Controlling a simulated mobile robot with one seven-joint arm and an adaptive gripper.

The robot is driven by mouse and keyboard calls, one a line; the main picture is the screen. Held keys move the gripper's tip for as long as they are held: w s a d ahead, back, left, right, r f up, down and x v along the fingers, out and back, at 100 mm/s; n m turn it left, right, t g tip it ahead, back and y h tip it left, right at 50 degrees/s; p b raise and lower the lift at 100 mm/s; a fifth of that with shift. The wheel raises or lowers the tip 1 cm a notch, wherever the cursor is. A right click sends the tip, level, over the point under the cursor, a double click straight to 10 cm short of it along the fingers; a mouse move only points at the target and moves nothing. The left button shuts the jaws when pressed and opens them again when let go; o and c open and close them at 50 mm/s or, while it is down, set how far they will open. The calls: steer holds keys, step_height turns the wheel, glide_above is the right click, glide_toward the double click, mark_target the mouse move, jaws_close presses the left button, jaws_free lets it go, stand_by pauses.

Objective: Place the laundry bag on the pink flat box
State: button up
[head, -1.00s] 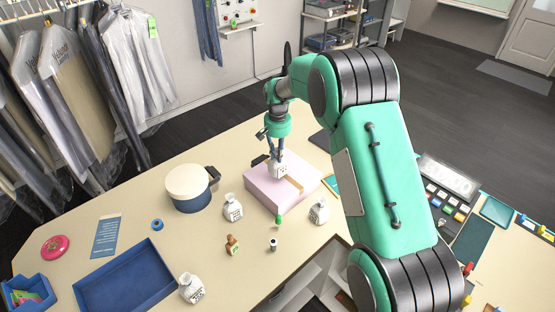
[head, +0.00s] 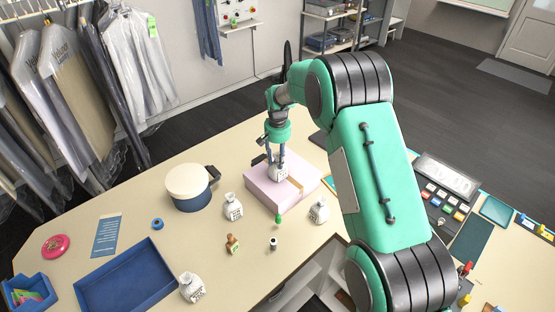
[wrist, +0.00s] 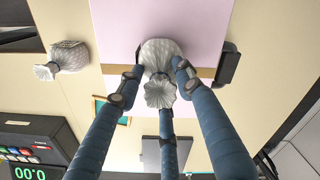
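My gripper (head: 277,164) points down with its fingers around a small white laundry bag (head: 277,174). In the wrist view the fingertips press against the sides of the bag (wrist: 160,52), below its gathered neck. The bag is upright over the top of the pink flat box (head: 268,194), at or very near its surface; I cannot tell whether it touches. The pink box (wrist: 190,25) with its tan band lies beneath the bag in the wrist view. Similar white bags stand left of the box (head: 232,208), right of it (head: 319,210) and at the front (head: 191,288).
A round cream-lidded box (head: 188,188) stands left of the pink box. A small brown bottle (head: 232,244) and a green-topped item (head: 278,220) stand in front. A blue tray (head: 125,285) lies front left. A keyed device (head: 445,190) is at right.

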steer(key=shift+r, duration=0.1)
step_height(320, 180, up, 12)
steer(key=shift+b, duration=0.45)
stand_by(0.3)
stand_by(0.5)
steer(key=shift+r, duration=0.15)
